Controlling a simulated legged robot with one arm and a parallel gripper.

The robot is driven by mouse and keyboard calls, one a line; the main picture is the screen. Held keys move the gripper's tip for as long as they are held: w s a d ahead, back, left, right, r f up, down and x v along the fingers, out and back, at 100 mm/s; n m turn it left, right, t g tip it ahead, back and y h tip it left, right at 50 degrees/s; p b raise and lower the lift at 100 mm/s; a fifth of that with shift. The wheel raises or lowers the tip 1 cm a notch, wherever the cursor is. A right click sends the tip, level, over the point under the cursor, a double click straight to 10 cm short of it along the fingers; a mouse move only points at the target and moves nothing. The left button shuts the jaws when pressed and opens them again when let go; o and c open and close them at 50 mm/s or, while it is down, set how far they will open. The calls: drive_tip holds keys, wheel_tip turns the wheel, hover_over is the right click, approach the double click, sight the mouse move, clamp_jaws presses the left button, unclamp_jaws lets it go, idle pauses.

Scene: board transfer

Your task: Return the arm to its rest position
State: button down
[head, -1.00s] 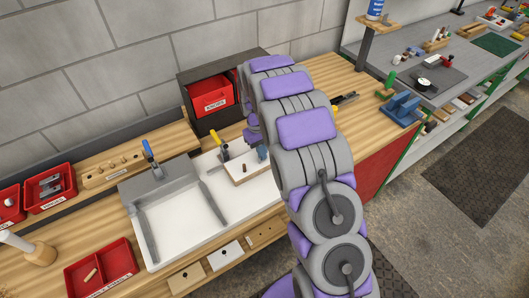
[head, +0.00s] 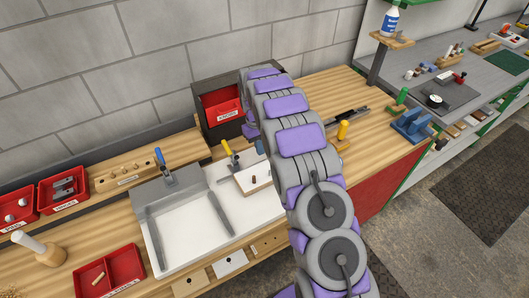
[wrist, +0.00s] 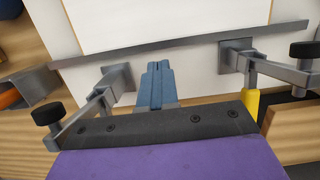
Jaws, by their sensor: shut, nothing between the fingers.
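My arm, grey with purple pads, reaches from the bottom right over the bench in the head view. My gripper shows in the wrist view as two blue-grey fingers (wrist: 156,86) pressed together with nothing between them. In the head view its tip (head: 261,147) peeks out left of the arm, above a small white panel with a wooden edge (head: 252,179). The rest of the gripper is hidden behind the arm. In the wrist view a white surface (wrist: 180,20) with a grey rail lies beyond the fingers.
A yellow-handled clamp (head: 228,149) and a blue-handled clamp (head: 160,158) stand by the white fixture (head: 185,230). A red bin (head: 222,104) sits in a dark holder behind my arm. A red tray (head: 122,262) is at front left.

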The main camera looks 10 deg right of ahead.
drive_tip(key=shift+w+a, duration=0.25)
drive_tip(key=shift+w, duration=0.65)
drive_tip(key=shift+w+a, duration=0.25)
drive_tip(key=shift+w, duration=0.6)
